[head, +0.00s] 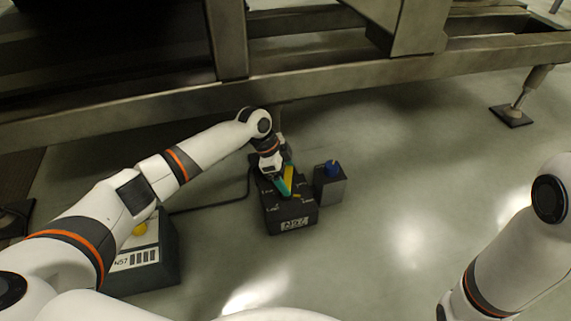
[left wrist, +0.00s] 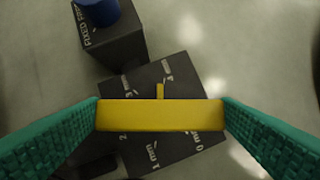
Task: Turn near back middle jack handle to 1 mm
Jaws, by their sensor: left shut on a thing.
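The jack handle is a yellow bar (left wrist: 160,115) on top of a dark box (head: 290,217) with white scale marks and an "N57" label. In the left wrist view the bar lies across the box face, with a small yellow pointer (left wrist: 160,91) at its upper side. Marks reading "1 mm" and "0 mm" show below the bar. My left gripper (left wrist: 161,118) is shut on the yellow handle, one teal finger at each end. In the head view the left gripper (head: 284,187) is over the box and hides part of the handle. My right gripper is outside the views.
A smaller grey box with a blue knob (head: 333,168) stands just right of the dark box. A larger "N57" box with a yellow button (head: 139,229) stands at the left, with a cable. A steel beam (head: 330,80) runs above.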

